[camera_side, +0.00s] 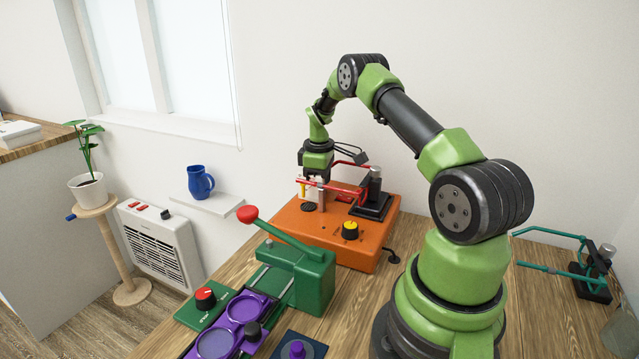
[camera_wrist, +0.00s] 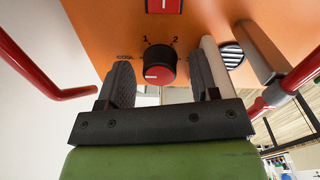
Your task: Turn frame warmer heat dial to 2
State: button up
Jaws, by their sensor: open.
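The heat dial (camera_wrist: 160,66) is a round black knob with a red face, on an orange surface in the wrist view. A small pale mark shows on its face; I cannot tell exactly where it points. The labels COOL, 1 and 2 run around it from left to upper right. My gripper (camera_wrist: 160,80) is open, with one dark finger on each side of the dial. Small gaps seem to show, so I cannot tell any contact. In the side view my gripper (camera_side: 312,180) is over the orange box (camera_side: 310,240), and the dial is not clearly visible.
A red eyeglass frame (camera_side: 345,190) on a black stand (camera_side: 372,207) is close to my gripper. Its red arms (camera_wrist: 45,88) flank the wrist view. A pale post (camera_wrist: 212,62) stands beside the right finger. A yellow-topped knob (camera_side: 350,230) and green lever press (camera_side: 300,275) are nearer.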

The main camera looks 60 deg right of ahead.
jog(key=c, duration=0.9)
